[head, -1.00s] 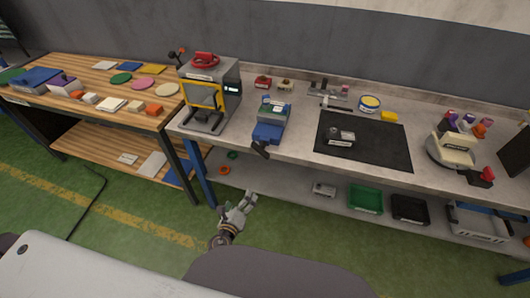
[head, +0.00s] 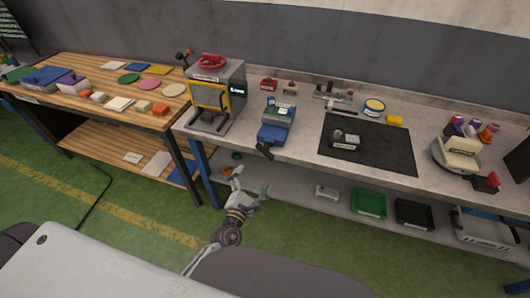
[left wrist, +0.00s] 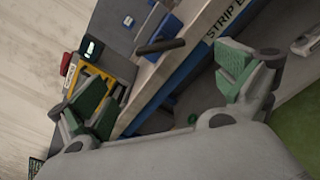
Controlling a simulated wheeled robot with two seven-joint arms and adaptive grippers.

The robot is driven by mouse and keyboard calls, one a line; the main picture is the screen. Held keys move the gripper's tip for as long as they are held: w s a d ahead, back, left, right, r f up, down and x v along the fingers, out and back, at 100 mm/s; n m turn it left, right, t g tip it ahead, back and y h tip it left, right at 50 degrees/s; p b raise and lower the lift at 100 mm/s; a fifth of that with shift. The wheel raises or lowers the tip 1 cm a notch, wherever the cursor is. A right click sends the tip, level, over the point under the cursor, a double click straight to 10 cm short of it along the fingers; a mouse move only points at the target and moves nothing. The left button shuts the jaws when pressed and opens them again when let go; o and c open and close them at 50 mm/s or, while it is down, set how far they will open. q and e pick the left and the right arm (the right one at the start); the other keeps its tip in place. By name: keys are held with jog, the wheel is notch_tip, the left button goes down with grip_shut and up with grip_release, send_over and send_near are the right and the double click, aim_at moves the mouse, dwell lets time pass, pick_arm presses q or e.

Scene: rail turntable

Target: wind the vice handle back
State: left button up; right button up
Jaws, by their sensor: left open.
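The blue vice (head: 275,131) stands at the front edge of the grey bench. Its dark handle (head: 264,152) sticks out over the edge; in the left wrist view the handle (left wrist: 160,46) is a dark bar beside the vice's blue body (left wrist: 170,27). My left gripper (head: 252,180) is open and empty, below and in front of the handle and apart from it. In the left wrist view its green-padded fingers (left wrist: 165,88) are spread wide, with the handle beyond the gap. My right gripper is not in view.
A press with a yellow-framed guard (head: 210,98) stands left of the vice. A black mat (head: 385,150) lies to its right. The lower shelf holds a green bin (head: 369,204) and a black bin (head: 413,213). The bench's blue leg (head: 203,175) is left of my gripper.

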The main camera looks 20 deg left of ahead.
pick_arm(q)
jog(key=shift+m, duration=0.4)
jog(key=shift+w, duration=0.1)
send_near(264, 154)
jog(key=shift+w, duration=1.5)
jog(key=shift+w+p, duration=0.55)
jog(key=shift+w, duration=2.2)
jog(key=shift+w+d+f, duration=0.1)
jog(key=shift+w+f, duration=0.05)
jog(key=shift+w, duration=1.25)
